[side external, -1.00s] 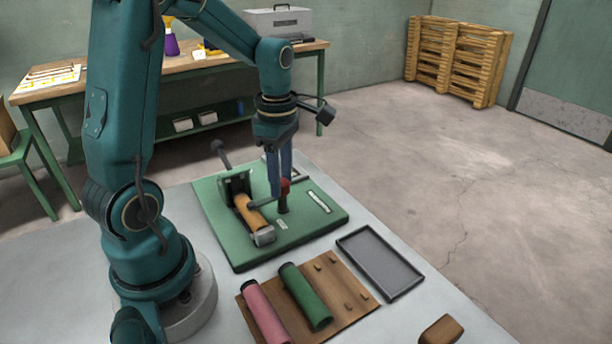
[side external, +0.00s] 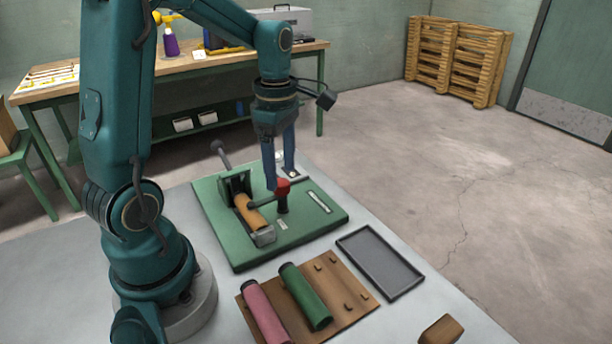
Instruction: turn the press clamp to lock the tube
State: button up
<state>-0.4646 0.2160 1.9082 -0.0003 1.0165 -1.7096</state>
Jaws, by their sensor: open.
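The press clamp (side external: 282,200) is a dark post with a red knob on top, and a dark arm reaches left from it over the tube. The orange-brown tube (side external: 249,215) lies in the metal holder on the green base plate (side external: 222,252). My gripper (side external: 281,181) points down at the clamp's red top, with its blue fingers apart. One finger is left of the knob and the other is behind or right of it. I cannot tell whether either finger touches the knob.
A black-knobbed lever (side external: 222,154) rises at the holder's far end. In front, a brown board (side external: 343,293) carries a pink tube (side external: 263,312) and a green tube (side external: 306,296). An empty grey tray (side external: 380,262) lies to its right, and a brown block (side external: 440,329) is near the front edge.

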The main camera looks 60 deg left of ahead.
aim_at(284, 182)
jog(key=shift+r, duration=1.4)
jog(key=shift+w+d+r, duration=0.15)
jog(key=shift+d+r, duration=0.1)
jog(key=s+d+r+m+t, duration=0.1)
jog(key=s+d+m, duration=0.3)
jog(key=m, duration=0.8)
jog(key=s+d+r+m+t, duration=0.1)
jog(key=s+d+m+t, duration=0.3)
jog(key=m, duration=0.9)
jog(key=d, duration=0.3)
jog(key=shift+s+r+t, duration=0.25)
jog(key=shift+r+t, duration=0.05)
jog(key=shift+r, duration=0.1)
